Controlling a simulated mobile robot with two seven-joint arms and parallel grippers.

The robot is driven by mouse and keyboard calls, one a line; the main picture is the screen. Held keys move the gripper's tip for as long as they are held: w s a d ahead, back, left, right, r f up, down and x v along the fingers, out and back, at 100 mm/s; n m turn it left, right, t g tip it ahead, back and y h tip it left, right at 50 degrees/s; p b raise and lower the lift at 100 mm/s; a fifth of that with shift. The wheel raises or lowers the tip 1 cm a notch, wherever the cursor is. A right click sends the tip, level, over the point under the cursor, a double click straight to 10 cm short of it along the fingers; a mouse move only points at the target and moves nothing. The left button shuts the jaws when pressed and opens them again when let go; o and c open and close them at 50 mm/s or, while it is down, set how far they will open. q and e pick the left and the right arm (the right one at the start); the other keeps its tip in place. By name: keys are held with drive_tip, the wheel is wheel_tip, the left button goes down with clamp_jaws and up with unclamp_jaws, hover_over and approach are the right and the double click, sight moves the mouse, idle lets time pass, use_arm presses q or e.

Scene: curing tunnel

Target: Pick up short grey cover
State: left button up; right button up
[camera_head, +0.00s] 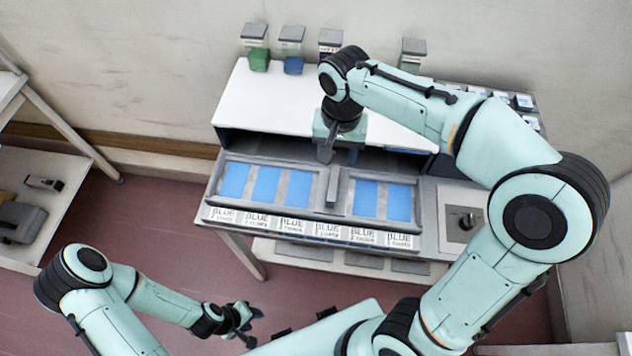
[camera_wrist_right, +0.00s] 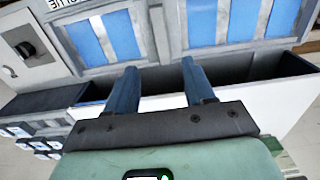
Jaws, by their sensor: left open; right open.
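Two grey framed covers with blue panels showing in them lie side by side on the bench top. The right, shorter one (camera_head: 383,179) appears to be the short grey cover; it also shows in the wrist view at upper left (camera_wrist_right: 84,69). An upright grey bar (camera_head: 333,187) stands between the two covers. My right gripper (camera_head: 326,154) points down just behind the covers, near the gap between them. In the wrist view its two fingers (camera_wrist_right: 158,72) are apart with nothing between them. My left gripper (camera_head: 246,322) is open and empty, low in front of the bench.
The longer grey cover (camera_head: 312,187) lies at left. Behind the covers is a white tunnel housing (camera_head: 262,100) with a dark opening. A panel with a black knob (camera_head: 465,221) is at right. Labels reading "BLUE" line the front edge. A shelf (camera_head: 60,165) stands far left.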

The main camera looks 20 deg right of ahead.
hover_over(333, 182)
drive_tip(key=f, duration=0.6)
drive_tip(key=shift+s+d+f+b, duration=0.25)
drive_tip(key=shift+s+b, duration=0.05)
drive_tip(key=shift+b, duration=0.1)
drive_tip(key=f, duration=0.6)
drive_tip(key=shift+w+a+f, duration=0.2)
drive_tip(key=shift+w+a, duration=0.05)
drive_tip(key=shift+w, duration=0.05)
clamp_jaws()
